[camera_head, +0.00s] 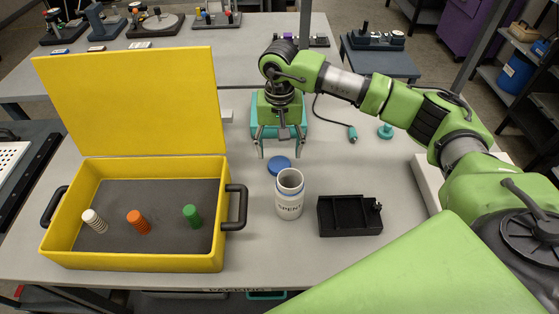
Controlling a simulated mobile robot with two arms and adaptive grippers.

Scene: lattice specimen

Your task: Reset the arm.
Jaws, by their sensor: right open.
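My right arm (375,95) is green, comes in from the right and reaches over the table. Its gripper (281,151) hangs pointing down, with its two fingers apart and nothing between them. It is just behind a blue round lid (279,165), which lies on the table; the height of the fingertips above the table is hard to tell. A teal box-like thing (303,127) is partly hidden behind the gripper. My left gripper is not in view.
An open white jar (289,200) marked "SPENT" stands in front of the lid. A black fixture (349,216) is to its right. An open yellow case (140,262) at left holds white (94,220), orange (138,222) and green (192,216) specimens. A corded teal tool (352,134) lies right of the gripper.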

